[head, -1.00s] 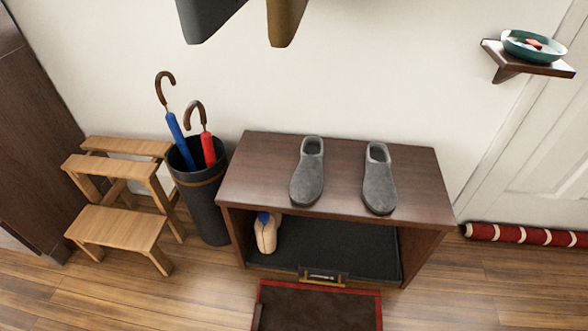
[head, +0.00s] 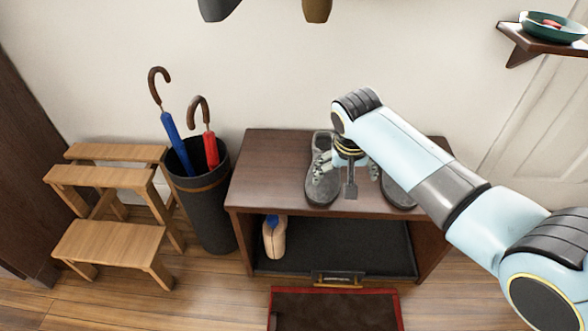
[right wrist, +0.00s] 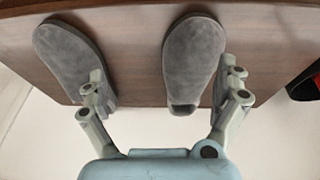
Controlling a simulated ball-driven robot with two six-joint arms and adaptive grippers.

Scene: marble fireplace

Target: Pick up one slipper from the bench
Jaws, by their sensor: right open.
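Two grey slippers stand side by side on the dark wooden bench (head: 262,165). The left slipper (head: 321,192) is partly covered by my right gripper (head: 349,172), and the right slipper (head: 399,196) is largely behind my right arm. In the right wrist view, the picture is turned round: the left slipper (right wrist: 193,60) lies between the open fingers of my right gripper (right wrist: 160,88), while the right slipper (right wrist: 65,60) is at the left, with one finger overlapping its edge. The fingers hold nothing. Contact with the slippers cannot be told. My left gripper is not in view.
An umbrella stand (head: 207,215) with blue and red umbrellas is left of the bench, beside a wooden step stool (head: 110,240). A bottle (head: 274,238) stands on the bench's lower shelf. A wall shelf (head: 535,42) holds a bowl. A red-edged mat (head: 335,312) lies in front.

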